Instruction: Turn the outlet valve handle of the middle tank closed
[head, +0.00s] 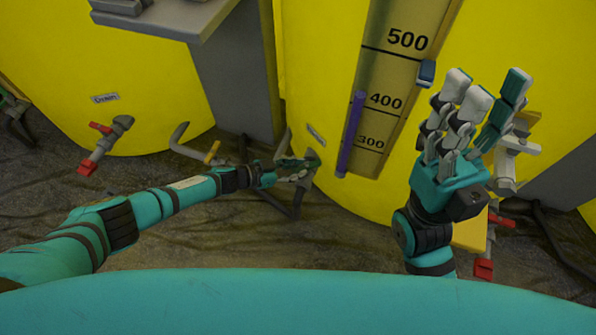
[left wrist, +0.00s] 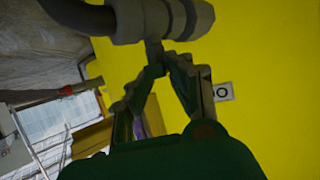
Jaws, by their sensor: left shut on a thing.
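The middle yellow tank (head: 300,60) carries a level scale and a small label. Its grey outlet valve (head: 311,160) sits low on the tank front and is partly covered by my left gripper (head: 290,168). In the left wrist view, the grey valve body (left wrist: 165,18) crosses the top. The dark green fingers of my left gripper (left wrist: 166,60) are shut on the small grey handle part (left wrist: 154,50) below that body. The rest of the handle is hidden, so its angle cannot be told. My right gripper (head: 487,105) is open and empty, raised in front of the tank's right side.
A left tank (head: 150,60) has a valve with red handles (head: 103,145). A grey shelf (head: 180,20) and post (head: 235,80) stand between the tanks. A bent grey pipe (head: 185,148) lies near my left arm. Another red-handled valve (head: 484,268) is below my right gripper.

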